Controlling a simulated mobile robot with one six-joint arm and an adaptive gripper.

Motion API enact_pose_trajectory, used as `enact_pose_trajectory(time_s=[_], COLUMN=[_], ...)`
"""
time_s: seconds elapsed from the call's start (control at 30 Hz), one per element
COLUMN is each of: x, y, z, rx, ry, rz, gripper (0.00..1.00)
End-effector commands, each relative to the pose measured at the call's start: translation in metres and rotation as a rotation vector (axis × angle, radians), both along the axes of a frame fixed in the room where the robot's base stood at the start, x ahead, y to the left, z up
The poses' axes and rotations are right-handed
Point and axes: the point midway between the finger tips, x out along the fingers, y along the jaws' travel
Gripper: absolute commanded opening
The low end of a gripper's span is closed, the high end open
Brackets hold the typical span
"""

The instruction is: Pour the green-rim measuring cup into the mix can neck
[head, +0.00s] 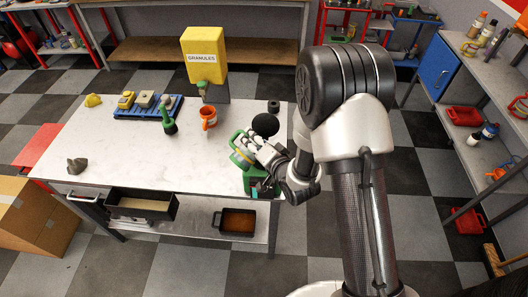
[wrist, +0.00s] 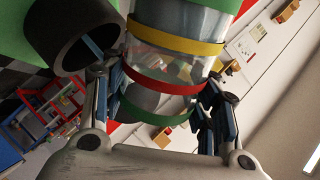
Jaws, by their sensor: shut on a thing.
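The green-rim measuring cup (head: 241,151) is clear with green, yellow and red bands. My gripper (head: 262,156) is shut on it above the right front edge of the white table. The wrist view shows the cup (wrist: 168,75) between my fingers (wrist: 160,95), and it looks tilted in the head view. The green mix can (head: 254,184) is just below the cup and gripper, partly hidden by them. In the wrist view its dark open neck (wrist: 83,48) is close beside the cup, at upper left. I cannot tell how much is in the cup.
A black round thing (head: 265,124) is behind the gripper. The table's middle front is clear.

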Motion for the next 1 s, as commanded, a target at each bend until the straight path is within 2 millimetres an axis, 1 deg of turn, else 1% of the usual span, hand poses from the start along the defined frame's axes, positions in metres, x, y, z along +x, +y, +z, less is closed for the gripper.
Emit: enact_pose_trajectory(time_s=[1.0], x=[0.001], y=[-0.0006], z=[0.002], rx=[0.032], ry=[0.029], rz=[0.0], gripper=[0.23])
